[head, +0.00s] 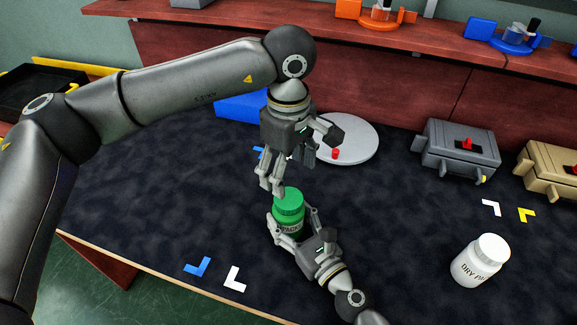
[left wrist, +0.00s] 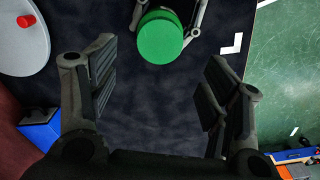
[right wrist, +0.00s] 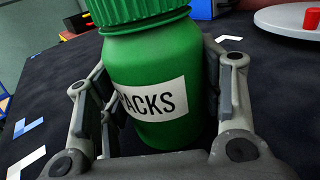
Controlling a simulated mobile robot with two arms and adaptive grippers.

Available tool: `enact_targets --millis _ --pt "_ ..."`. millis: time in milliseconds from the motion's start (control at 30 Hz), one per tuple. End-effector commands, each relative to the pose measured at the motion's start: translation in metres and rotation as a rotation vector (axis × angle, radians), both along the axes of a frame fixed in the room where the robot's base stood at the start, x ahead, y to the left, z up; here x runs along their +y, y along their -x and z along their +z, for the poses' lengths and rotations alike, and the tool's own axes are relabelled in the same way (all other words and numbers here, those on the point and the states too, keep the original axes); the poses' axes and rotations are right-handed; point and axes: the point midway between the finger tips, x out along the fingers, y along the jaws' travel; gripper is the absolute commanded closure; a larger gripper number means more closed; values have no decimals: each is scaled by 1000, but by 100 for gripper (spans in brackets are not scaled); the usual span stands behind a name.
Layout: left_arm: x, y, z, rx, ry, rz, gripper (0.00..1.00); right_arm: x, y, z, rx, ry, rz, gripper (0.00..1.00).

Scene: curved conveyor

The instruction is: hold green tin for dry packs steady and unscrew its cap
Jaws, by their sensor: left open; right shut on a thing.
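The green tin (head: 289,220) stands upright on the dark table, with its ribbed green cap (head: 288,199) on top. My right gripper (head: 293,226) is shut on the tin's body from the near side; in the right wrist view the fingers flank the tin (right wrist: 150,88) and its label reads "ACKS". My left gripper (head: 272,186) points down from above, open and empty, its fingers close to the cap at its upper left. In the left wrist view the cap (left wrist: 160,38) lies beyond the open fingers (left wrist: 158,90), not between them.
A white dry-packs tin (head: 480,261) stands at the right. A round grey plate (head: 358,140) with a small red piece (head: 336,154) lies behind my left gripper, near a blue box (head: 240,106). Grey (head: 458,150) and tan (head: 556,172) boxes stand at the right. Corner marks lie on the table.

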Motion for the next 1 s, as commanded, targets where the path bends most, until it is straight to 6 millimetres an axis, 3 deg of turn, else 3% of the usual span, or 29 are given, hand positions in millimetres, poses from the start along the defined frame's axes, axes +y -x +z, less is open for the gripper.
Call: enact_targets --millis 300,500,767,1000 --pt "0 0 0 0 0 -482 29 0 0 0 1 1 0 100" --pt "0 0 0 1 0 -708 29 0 0 0 1 1 0 100" --pt "0 0 -5 2 1 -818 29 0 0 -1 1 1 0 100" --pt "1 1 -38 5 1 -820 29 0 0 0 1 1 0 100"
